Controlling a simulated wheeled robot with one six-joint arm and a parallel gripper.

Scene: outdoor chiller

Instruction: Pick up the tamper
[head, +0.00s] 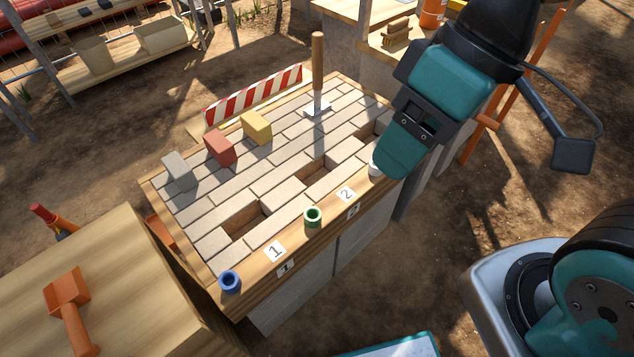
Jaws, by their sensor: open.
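The tamper (318,68) stands upright on the paved bench top, towards its far side. It has a long wooden handle and a flat pale metal plate resting on the bricks. My gripper (398,152) is at the end of my teal and black arm, over the bench's right end. It is open, to the right of the tamper and nearer to the camera, apart from it. Its fingertips are hard to make out, and nothing shows held in it.
Grey, red (220,147) and yellow (257,127) blocks stand left of the tamper, before a red-and-white striped barrier (254,93). The paving has several gaps. Blue (229,281) and green (313,216) cups line the wooden front edge.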

